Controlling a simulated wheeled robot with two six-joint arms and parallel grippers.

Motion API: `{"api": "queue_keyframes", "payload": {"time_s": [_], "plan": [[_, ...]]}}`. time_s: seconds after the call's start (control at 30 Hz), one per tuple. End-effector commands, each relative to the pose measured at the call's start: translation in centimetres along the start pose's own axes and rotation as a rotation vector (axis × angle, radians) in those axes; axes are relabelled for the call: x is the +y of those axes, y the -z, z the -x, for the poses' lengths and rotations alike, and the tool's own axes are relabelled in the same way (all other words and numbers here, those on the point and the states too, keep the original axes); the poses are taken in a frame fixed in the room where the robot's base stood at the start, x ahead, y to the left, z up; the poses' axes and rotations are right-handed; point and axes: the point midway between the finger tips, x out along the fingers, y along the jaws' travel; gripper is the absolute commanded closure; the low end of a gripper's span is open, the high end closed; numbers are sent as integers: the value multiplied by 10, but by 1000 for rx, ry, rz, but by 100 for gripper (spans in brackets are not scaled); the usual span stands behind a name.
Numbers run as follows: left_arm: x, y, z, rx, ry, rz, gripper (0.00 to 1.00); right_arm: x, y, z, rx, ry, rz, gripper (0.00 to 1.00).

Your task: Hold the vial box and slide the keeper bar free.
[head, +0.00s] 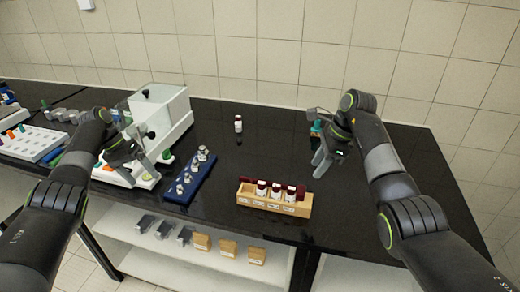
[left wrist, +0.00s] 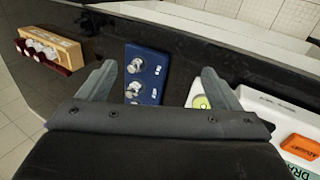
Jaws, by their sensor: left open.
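The vial box is a light wooden box (head: 273,204) with labels on its front, near the table's front edge right of centre. Several white vials with dark red tops (head: 276,188) stand in it. A dark red strip (head: 247,180) shows along the vials at the box's left end; it looks like the keeper bar, partly hidden. The box also shows at upper left in the left wrist view (left wrist: 66,42). My left gripper (head: 140,172) is open and empty, well left of the box, over the shaker side; its spread fingers show in the left wrist view (left wrist: 158,72). My right gripper (head: 322,160) hangs behind and right of the box, apart from it; its opening is unclear.
A blue rack with metal pieces (head: 190,178) lies between my left gripper and the box. A white machine (head: 160,115) stands behind it. A lone vial (head: 238,125) stands at the back; a teal bottle (head: 316,128) is by my right gripper. The table's right side is clear.

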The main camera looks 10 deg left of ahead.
Motion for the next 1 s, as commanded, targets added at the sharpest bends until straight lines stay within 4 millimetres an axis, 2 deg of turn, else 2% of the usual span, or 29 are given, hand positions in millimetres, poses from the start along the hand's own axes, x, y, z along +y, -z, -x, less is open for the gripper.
{"api": "queue_keyframes", "payload": {"time_s": [0.03,0.17,0.3,0.5,0.6,0.7,0.83,1.0], "plan": [[24,12,-12,-25,9,-99,15,0,0,0,0,0,0,64],[76,35,-35,-80,57,-357,15,0,0,0,0,0,0,64],[142,57,-56,-144,116,-658,15,0,0,0,0,0,0,64],[241,76,-76,-237,208,-1082,15,0,0,0,0,0,0,64],[286,80,-81,-282,253,-1267,15,0,0,0,0,0,0,64],[323,81,-84,-320,292,-1416,15,0,0,0,0,0,0,64],[354,80,-85,-357,330,-1542,15,0,0,0,0,0,0,64],[367,78,-88,-377,348,-1605,15,0,0,0,0,0,0,64]]}}
